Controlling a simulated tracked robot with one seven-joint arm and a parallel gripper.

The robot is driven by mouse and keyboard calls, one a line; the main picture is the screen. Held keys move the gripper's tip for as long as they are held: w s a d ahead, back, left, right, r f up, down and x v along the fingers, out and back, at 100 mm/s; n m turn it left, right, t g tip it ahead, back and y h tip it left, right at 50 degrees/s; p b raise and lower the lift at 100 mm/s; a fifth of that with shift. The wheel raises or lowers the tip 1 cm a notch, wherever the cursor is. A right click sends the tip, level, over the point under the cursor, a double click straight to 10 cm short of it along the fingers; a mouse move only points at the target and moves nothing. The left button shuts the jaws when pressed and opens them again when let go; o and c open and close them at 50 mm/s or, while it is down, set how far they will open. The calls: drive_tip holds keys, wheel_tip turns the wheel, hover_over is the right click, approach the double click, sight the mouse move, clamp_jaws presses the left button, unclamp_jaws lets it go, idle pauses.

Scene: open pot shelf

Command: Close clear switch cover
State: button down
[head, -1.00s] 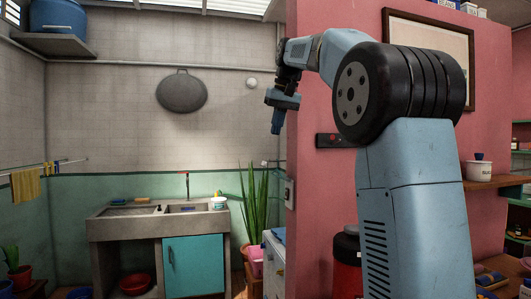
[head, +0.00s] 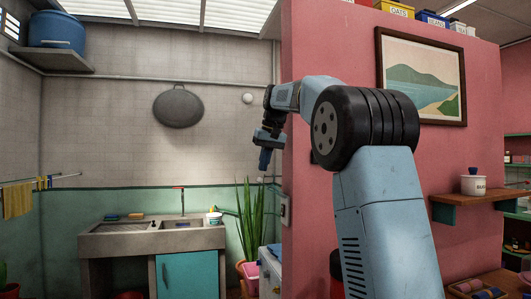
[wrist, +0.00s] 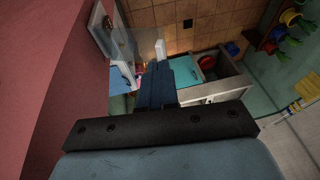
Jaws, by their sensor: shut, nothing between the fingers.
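My gripper (head: 264,162) points down in the head view, left of the pink wall's edge, with its fingers together and empty. Its dark blue fingers (wrist: 160,72) also show closed in the wrist view. A pale switch plate (head: 285,210) is on the wall's end face, below and right of my gripper. In the wrist view the switch plate (wrist: 101,27) is at the upper left. The clear cover (wrist: 126,42) stands open, out from the plate, with a white tab (wrist: 160,47) at its outer side, just beyond my fingertips. I cannot tell whether they touch.
The pink wall (head: 305,215) is close on the right of the gripper. A tall plant (head: 251,222) and a white cabinet (head: 270,258) stand below. A concrete sink (head: 120,240) with a teal door is farther back left. The air left of the gripper is clear.

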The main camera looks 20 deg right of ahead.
drive_tip(key=shift+x, duration=0.9)
drive_tip(key=shift+a, duration=0.1)
